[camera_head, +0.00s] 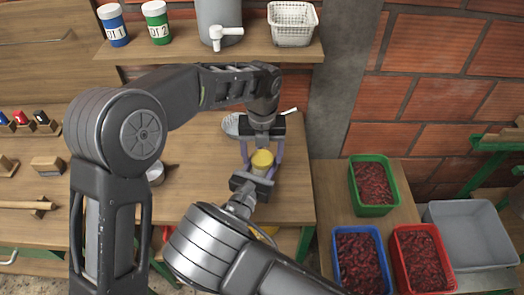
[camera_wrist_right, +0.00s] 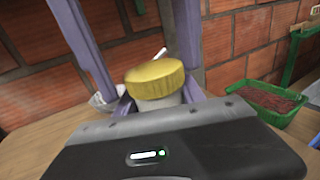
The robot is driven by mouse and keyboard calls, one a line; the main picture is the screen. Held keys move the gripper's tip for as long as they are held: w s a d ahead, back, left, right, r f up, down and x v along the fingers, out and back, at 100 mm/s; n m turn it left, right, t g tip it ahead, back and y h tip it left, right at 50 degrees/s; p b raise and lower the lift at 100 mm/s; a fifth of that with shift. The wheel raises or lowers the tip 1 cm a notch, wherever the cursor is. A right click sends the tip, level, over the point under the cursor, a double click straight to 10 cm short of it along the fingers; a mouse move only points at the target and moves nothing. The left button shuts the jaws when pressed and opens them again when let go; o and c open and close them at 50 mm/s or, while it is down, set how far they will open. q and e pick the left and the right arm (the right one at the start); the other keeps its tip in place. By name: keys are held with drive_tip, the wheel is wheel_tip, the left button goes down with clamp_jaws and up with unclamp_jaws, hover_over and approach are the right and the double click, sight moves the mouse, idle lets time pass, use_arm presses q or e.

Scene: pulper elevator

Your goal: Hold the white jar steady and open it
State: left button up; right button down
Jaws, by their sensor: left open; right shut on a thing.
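The white jar (camera_head: 261,171) with a yellow lid (camera_head: 263,159) stands upright over the wooden table (camera_head: 205,185). In the right wrist view, the lid (camera_wrist_right: 155,75) and part of the white body (camera_wrist_right: 158,102) show; the lower body is hidden by my gripper housing. My right gripper (camera_head: 259,174) is shut on the jar's body from the near side. My left gripper (camera_head: 263,153) is above the jar, with its purple fingers open and pointing down on either side of the lid. The lid is on the jar.
A metal scoop (camera_head: 231,125) lies behind the grippers. Green (camera_head: 391,196), blue (camera_head: 378,234) and red (camera_head: 452,272) crates of red fruit and a grey bin (camera_head: 472,222) stand to the right. A shelf (camera_head: 175,49) above holds containers. Free tabletop lies left of the jar.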

use_arm(q)
drive_tip(key=shift+c, duration=0.4)
drive_tip(key=c, duration=1.4)
drive_tip(key=n, duration=1.2)
drive_tip(key=shift+n, duration=0.4)
drive_tip(key=n, duration=0.5)
drive_tip(key=shift+r, duration=0.1)
drive_tip(key=n, duration=0.9)
